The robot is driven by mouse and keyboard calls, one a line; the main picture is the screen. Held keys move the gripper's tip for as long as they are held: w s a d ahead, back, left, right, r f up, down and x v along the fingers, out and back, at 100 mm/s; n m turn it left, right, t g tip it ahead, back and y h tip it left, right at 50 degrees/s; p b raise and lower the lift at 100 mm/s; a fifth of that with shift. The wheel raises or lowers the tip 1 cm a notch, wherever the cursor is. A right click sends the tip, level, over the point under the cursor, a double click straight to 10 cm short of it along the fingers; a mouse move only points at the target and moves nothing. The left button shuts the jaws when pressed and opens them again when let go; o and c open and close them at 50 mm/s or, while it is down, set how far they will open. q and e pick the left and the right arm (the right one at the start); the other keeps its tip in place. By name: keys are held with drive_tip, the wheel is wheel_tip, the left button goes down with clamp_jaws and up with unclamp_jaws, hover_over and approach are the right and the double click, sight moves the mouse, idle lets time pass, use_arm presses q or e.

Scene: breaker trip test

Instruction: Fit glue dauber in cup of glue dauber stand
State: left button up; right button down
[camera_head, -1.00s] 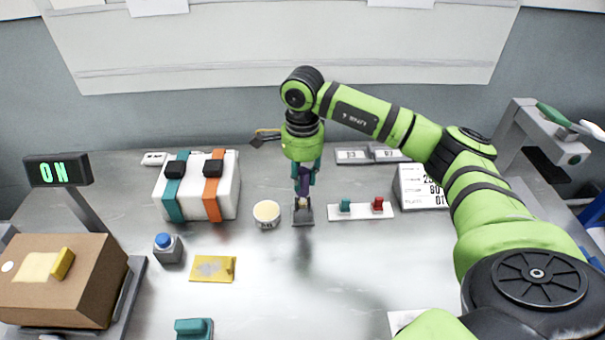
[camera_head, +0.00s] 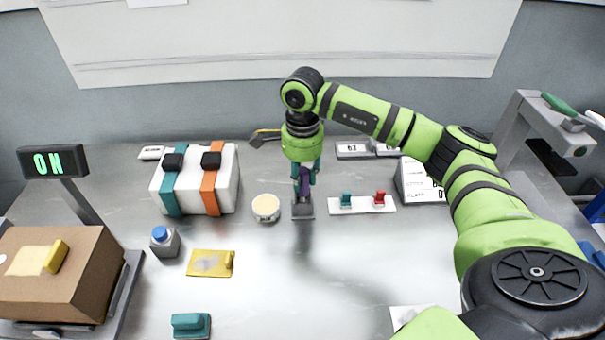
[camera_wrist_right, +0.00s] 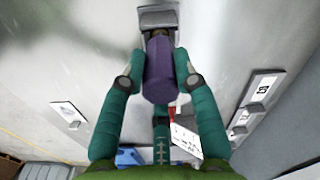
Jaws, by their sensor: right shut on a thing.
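The glue dauber has a purple handle (camera_head: 304,186), also large in the right wrist view (camera_wrist_right: 158,72). My right gripper (camera_head: 306,172) is shut on this handle, with a teal finger on each side (camera_wrist_right: 158,78). The dauber is upright, its lower end at the small grey glue dauber stand (camera_head: 303,210). The stand also shows at the top of the wrist view (camera_wrist_right: 157,17). The dauber's tip is mostly hidden, so I cannot tell how deep it sits in the stand's cup. My left gripper is not in view.
A round pot with cream contents (camera_head: 266,207) stands just left of the stand. A white plate with teal and red switches (camera_head: 361,205) lies just right. A white strapped box (camera_head: 228,188) is farther left. The table front of the stand is clear.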

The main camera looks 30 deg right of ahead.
drive_tip(key=shift+f+b, duration=0.3)
drive_tip(key=shift+f, duration=0.2)
drive_tip(key=c, duration=0.9)
unclamp_jaws()
drive_tip(key=shift+o, duration=0.2)
drive_tip(key=shift+r, duration=0.1)
wheel_tip(320, 180, up, 12)
drive_tip(key=o, duration=0.9)
drive_tip(key=shift+c, duration=0.2)
